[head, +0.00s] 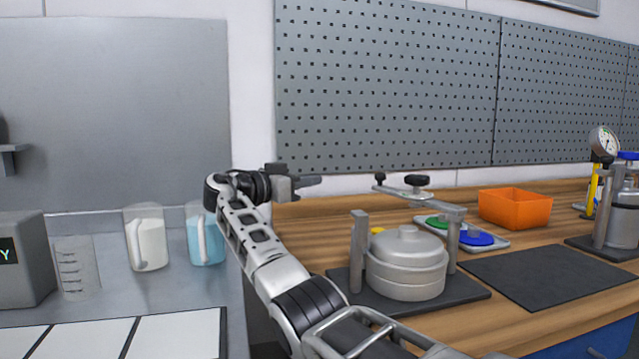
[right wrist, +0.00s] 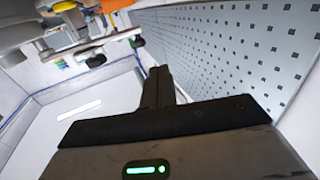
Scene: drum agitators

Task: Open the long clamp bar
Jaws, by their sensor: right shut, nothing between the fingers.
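The long clamp bar (head: 425,199) is a grey metal bar with black knobs. It joins the top of the right post (head: 452,240) and reaches back and left, behind the lidded metal drum (head: 406,265). Its free end is apart from the left post (head: 358,250), whose top is bare. My right gripper (head: 316,181) is shut and empty, left of the bar and apart from it. In the right wrist view, its fingers (right wrist: 160,86) are together, and the bar's black knobs show at upper left. My left gripper is not in view.
An orange bin (head: 515,208) and a tray with green and blue discs (head: 478,239) stand behind the drum. A dark mat (head: 560,276) lies to its right. A gauge stand (head: 603,145) is at far right. Two jugs (head: 147,240) stand at left.

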